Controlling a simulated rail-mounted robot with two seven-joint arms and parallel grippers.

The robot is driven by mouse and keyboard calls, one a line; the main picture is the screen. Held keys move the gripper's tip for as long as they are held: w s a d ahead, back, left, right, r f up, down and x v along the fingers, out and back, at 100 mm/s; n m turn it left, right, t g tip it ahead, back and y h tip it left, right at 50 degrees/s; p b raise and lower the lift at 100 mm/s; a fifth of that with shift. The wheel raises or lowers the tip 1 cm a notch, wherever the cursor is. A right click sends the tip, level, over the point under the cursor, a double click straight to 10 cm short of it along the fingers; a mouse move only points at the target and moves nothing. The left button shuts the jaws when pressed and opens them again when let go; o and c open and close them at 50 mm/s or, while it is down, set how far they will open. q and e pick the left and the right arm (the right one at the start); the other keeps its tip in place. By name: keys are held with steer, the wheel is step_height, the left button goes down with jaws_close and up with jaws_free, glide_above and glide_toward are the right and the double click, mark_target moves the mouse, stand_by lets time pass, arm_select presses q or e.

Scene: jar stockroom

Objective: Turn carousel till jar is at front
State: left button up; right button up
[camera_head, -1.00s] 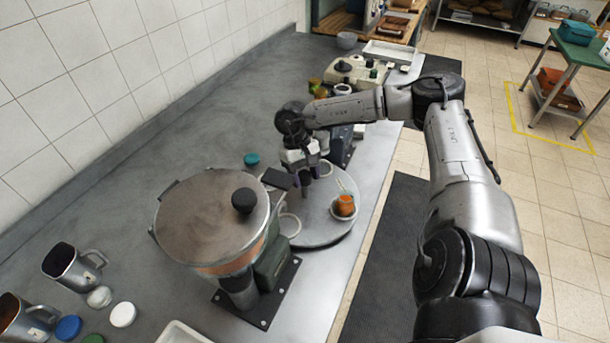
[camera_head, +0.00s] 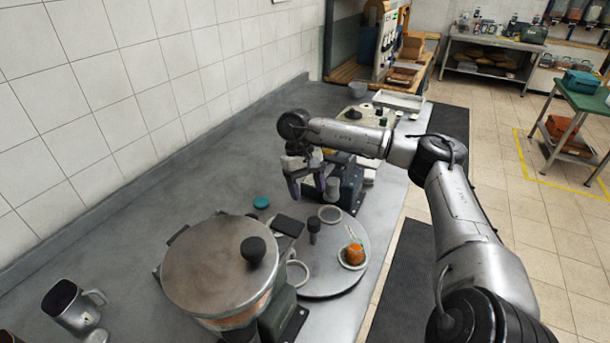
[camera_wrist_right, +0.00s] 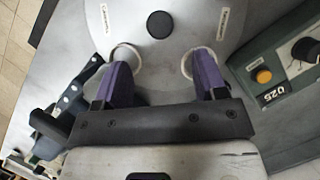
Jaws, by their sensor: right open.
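The carousel (camera_head: 335,283) is a grey round turntable on the bench, with a dark upright post (camera_head: 314,232) at its middle. The orange jar (camera_head: 354,254) stands in a pale ring on its right side in the head view. Other rings (camera_head: 330,214) on the plate look empty. My right gripper (camera_head: 307,190) is open above and behind the plate, apart from the post. In the right wrist view its purple fingers (camera_wrist_right: 160,75) are spread and empty, and the post's black top (camera_wrist_right: 159,24) lies beyond them. The jar is outside the wrist view. My left gripper is not in view.
A large lidded pot (camera_head: 215,270) stands close to the carousel's left. A dark device (camera_head: 345,180) stands behind the plate. The bench along the tiled wall is mostly clear.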

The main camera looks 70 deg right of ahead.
steer(key=shift+p+v, duration=1.1)
steer(key=shift+v, duration=0.75)
